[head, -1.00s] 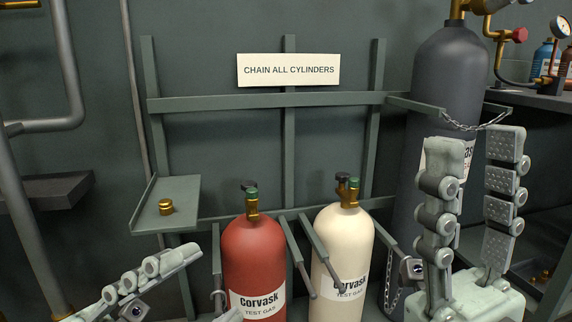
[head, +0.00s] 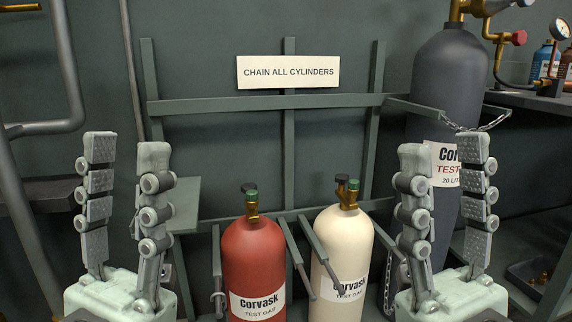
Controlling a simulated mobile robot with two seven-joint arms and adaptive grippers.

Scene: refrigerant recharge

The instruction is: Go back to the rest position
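My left gripper (head: 124,210) is raised upright at the left, its two fingers apart with nothing between them. My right gripper (head: 444,215) is upright at the right, its fingers apart and empty, in front of the large grey cylinder (head: 450,85). A red cylinder (head: 254,262) and a cream cylinder (head: 342,245) stand side by side in the rack between the grippers, with neither gripper on them.
A green rack (head: 265,101) with a sign (head: 288,72) stands behind the cylinders. A chain (head: 478,126) crosses the grey cylinder. A small shelf (head: 187,195) is partly hidden by my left gripper. Bottles and a gauge (head: 562,28) are at the right.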

